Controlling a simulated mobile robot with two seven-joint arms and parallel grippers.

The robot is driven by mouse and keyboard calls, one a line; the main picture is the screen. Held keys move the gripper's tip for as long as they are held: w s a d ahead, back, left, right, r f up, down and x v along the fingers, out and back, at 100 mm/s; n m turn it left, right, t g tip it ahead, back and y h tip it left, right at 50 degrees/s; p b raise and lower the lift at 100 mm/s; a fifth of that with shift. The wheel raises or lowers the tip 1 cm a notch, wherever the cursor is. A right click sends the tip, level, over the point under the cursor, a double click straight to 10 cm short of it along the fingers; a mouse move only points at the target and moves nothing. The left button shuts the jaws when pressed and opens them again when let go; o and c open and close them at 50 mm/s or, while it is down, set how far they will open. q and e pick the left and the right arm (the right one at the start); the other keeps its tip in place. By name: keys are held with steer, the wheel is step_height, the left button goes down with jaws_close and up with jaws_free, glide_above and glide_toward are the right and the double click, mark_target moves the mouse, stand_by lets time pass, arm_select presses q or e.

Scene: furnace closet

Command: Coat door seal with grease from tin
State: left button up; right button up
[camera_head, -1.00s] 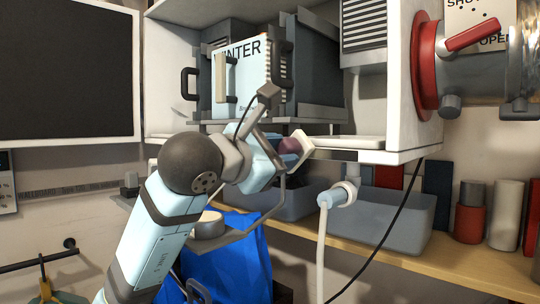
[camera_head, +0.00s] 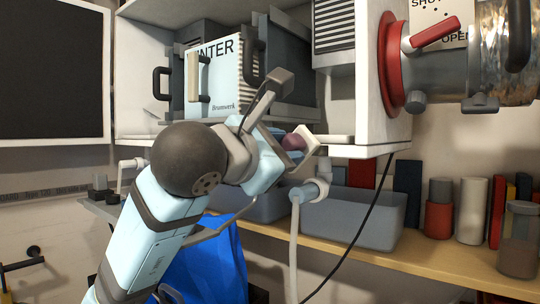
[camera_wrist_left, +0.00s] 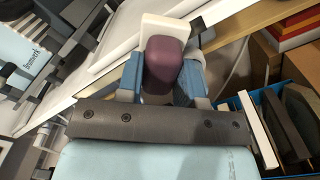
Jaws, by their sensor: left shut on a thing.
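My left gripper (camera_head: 290,148) reaches in from the lower left. It is shut on a rounded purple handle (camera_head: 293,141) with a pale block at its end. In the left wrist view the purple handle (camera_wrist_left: 165,62) sits between the blue-grey fingers, the pale block (camera_wrist_left: 170,27) beyond it. The gripper is at the cabinet's lower front edge; contact cannot be told. An open-fronted white cabinet (camera_head: 392,125) holds a panel marked "WINTER" (camera_head: 216,85) and a grey door-like panel (camera_head: 290,65) with dark handles. I cannot pick out the seal. No tin shows now. My right gripper is out of view.
A white drain fitting with a hose (camera_head: 294,225) hangs just right of the gripper. Grey bins (camera_head: 355,222) and several canisters (camera_head: 470,210) stand on the wooden shelf (camera_head: 430,260) below. A blue bag (camera_head: 210,265) is behind my arm. A red-flanged pipe (camera_head: 388,65) sticks out at right.

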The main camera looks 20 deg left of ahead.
arm_select(q)
steer(key=shift+s+d+f+b, duration=0.1)
steer(key=shift+s+d+b, duration=0.15)
steer(key=shift+d, duration=0.35)
steer(key=shift+s+d+r+b, duration=0.15)
steer(key=shift+d+b, duration=0.15)
steer(key=shift+d, duration=0.25)
steer(key=shift+s+d+f+b, duration=0.15)
steer(key=shift+s+d+b, duration=0.1)
steer(key=shift+d, duration=0.5)
steer(key=shift+s+b, duration=0.1)
steer(key=shift+b, duration=0.5)
steer(key=shift+a+f, duration=0.1)
steer(key=shift+a, duration=0.2)
steer(key=shift+w+a+f+b, duration=0.1)
steer(key=shift+w+a+b, duration=0.2)
steer(key=shift+a+b, duration=0.3)
steer(key=shift+w+a+b, duration=0.3)
steer(key=shift+a+b, duration=0.05)
steer(key=shift+a, duration=0.45)
steer(key=shift+w+a+f+b, duration=0.1)
steer(key=shift+w+a+b, duration=0.2)
steer(key=shift+a+b, duration=0.3)
steer(key=w+a+b, duration=0.3)
steer(key=a, duration=0.9)
steer(key=shift+w+r, duration=0.15)
steer(key=shift+r, duration=0.2)
